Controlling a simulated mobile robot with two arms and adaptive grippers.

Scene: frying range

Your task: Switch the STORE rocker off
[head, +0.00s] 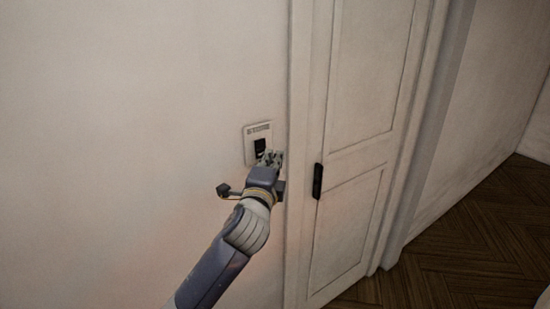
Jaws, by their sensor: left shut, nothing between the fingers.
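A white switch plate (249,143) with a dark label strip along its top is fixed to the wall. Its black rocker (260,144) sits in the middle of the plate. The label is too small to read, and I cannot tell which way the rocker is tipped. My left gripper (271,157) is shut and empty, right at the lower part of the plate. It hides the lower right of the plate and perhaps the bottom of the rocker. I cannot tell whether the fingertips touch the rocker. My right gripper is not in view.
A white panelled door (348,190) with a black handle (318,181) stands shut to the right of the plate. Its frame (297,120) is close beside my left gripper. The wall (120,130) to the left is bare. Dark wooden floor (470,245) shows at the lower right.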

